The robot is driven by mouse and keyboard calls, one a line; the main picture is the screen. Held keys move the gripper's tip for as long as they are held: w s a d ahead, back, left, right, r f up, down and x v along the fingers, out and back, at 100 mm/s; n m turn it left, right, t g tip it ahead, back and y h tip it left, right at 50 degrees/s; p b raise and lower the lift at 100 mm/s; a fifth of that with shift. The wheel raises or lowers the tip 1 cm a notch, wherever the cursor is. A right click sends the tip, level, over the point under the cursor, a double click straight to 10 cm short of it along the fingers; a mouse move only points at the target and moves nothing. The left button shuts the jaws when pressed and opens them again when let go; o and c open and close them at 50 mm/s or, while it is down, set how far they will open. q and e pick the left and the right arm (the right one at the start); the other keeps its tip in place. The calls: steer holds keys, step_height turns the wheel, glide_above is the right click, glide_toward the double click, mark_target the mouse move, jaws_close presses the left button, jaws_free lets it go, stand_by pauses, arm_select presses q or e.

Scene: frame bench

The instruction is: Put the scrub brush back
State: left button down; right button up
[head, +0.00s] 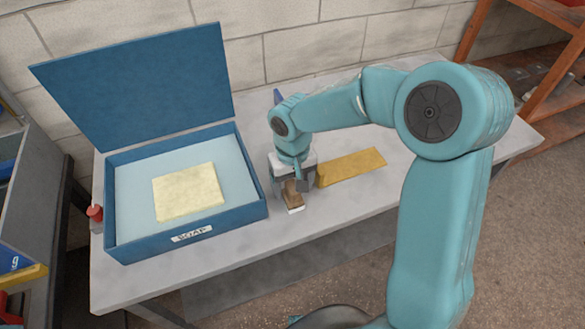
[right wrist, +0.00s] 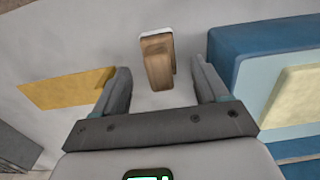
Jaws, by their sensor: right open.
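The scrub brush (head: 293,197) has a brown wooden body and a white edge. It is on the grey bench between the open blue box and a yellow piece, partly hidden by my right gripper (head: 291,183). In the right wrist view the brush (right wrist: 157,60) shows ahead of and between the two fingers of my right gripper (right wrist: 164,72), with a gap on both sides. The right gripper is open and holds nothing. My left gripper is not in view.
The blue box (head: 112,205) labelled SOAP has its lid (head: 145,85) up and a pale yellow slab (head: 188,191) inside. The flat yellow piece (head: 352,166) lies right of the brush. A red-capped item (head: 95,213) is at the bench's left. The bench's right end is clear.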

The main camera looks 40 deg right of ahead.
mark_target(293, 187)
step_height(293, 187, up, 7)
steer(key=shift+r, duration=0.1)
steer(key=shift+s, duration=0.1)
stand_by(0.6)
